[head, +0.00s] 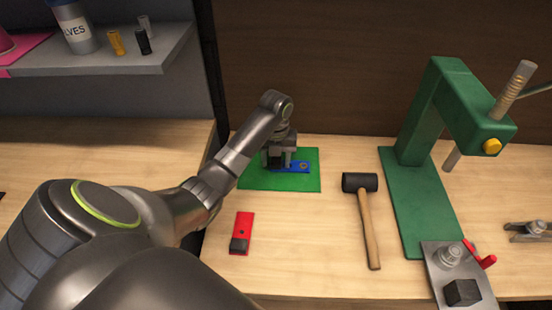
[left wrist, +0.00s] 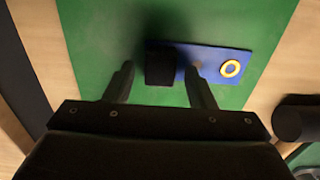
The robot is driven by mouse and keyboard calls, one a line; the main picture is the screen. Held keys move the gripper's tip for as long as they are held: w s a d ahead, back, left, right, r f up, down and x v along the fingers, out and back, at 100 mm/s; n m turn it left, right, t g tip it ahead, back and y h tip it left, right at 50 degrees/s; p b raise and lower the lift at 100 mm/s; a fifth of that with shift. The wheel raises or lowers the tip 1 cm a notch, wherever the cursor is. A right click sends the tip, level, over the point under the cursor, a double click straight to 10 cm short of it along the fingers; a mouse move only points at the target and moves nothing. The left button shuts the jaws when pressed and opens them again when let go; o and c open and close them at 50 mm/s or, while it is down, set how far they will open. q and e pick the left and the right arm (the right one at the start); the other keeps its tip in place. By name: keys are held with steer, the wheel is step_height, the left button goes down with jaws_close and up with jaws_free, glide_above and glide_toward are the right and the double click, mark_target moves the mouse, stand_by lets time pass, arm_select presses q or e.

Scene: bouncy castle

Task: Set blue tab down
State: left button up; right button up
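The blue tab (head: 299,167) is on the green mat (head: 250,183), toward the mat's right side. In the left wrist view the blue tab (left wrist: 214,60) shows a yellow ring at its right end and a black block (left wrist: 160,66) on its left end. My left gripper (head: 284,165) is right over the tab. In the left wrist view the fingers of my left gripper (left wrist: 160,74) stand apart on either side of the black block, with a gap on each side. The tab appears to lie flat on the mat. My right gripper is not in view.
A red tab (head: 243,230) with a dark block lies in front of the mat. A mallet (head: 367,215) lies right of it. A green press (head: 415,190) stands further right, with a metal plate (head: 450,270) at its front. A shelf (head: 130,62) is at upper left.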

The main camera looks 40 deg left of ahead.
arm_select(q)
steer(key=shift+r, duration=0.5)
step_height(320, 180, up, 3)
steer(key=shift+f, duration=0.2)
step_height(320, 180, up, 9)
steer(key=p, duration=0.8)
steer(key=shift+f+p, duration=0.15)
steer(key=shift+p, duration=0.15)
